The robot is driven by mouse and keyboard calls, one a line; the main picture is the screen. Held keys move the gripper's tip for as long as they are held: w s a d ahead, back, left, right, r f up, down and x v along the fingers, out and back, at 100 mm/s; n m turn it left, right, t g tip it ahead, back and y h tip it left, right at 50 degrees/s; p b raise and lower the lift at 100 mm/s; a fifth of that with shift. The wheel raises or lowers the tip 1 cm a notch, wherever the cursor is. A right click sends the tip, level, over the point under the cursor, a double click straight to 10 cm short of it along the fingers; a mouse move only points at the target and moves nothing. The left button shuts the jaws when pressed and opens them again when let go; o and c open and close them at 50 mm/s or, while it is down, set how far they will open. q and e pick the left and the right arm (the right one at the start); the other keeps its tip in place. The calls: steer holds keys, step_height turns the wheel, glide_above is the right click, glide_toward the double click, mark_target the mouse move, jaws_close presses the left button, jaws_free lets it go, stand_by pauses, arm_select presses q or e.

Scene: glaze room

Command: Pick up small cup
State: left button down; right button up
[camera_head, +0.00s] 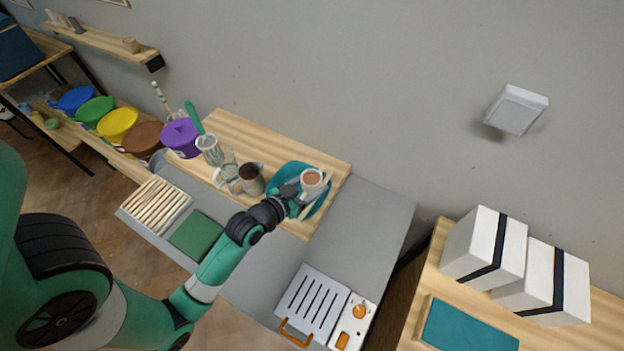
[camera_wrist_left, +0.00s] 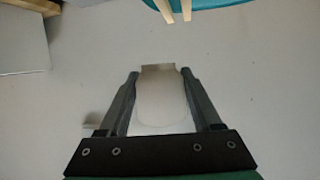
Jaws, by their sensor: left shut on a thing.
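The small cup (camera_head: 312,178) is pale with a brown inside, and in the head view it appears in front of the teal tray (camera_head: 285,173). My left gripper (camera_head: 302,190) is at the cup. In the left wrist view its two fingers (camera_wrist_left: 159,82) stand on either side of the pale cup (camera_wrist_left: 162,105) and are shut on it. How high the cup is above the surface is hard to tell. My right gripper is not in view.
A dark-mouthed jug (camera_head: 251,180) and a holder with a green-handled tool (camera_head: 196,118) stand left of the tray. Pale wooden sticks (camera_wrist_left: 165,10) lie by the tray. A grey slotted panel (camera_head: 312,301) is at the front. The grey worktop (camera_head: 365,220) to the right is clear.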

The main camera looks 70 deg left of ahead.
arm_select(q)
steer(key=s+d+r+p, duration=0.1)
steer(key=s+d+r, duration=0.3)
steer(key=d, duration=0.5)
steer(key=shift+s+r, duration=0.3)
steer(key=shift+r, duration=0.45)
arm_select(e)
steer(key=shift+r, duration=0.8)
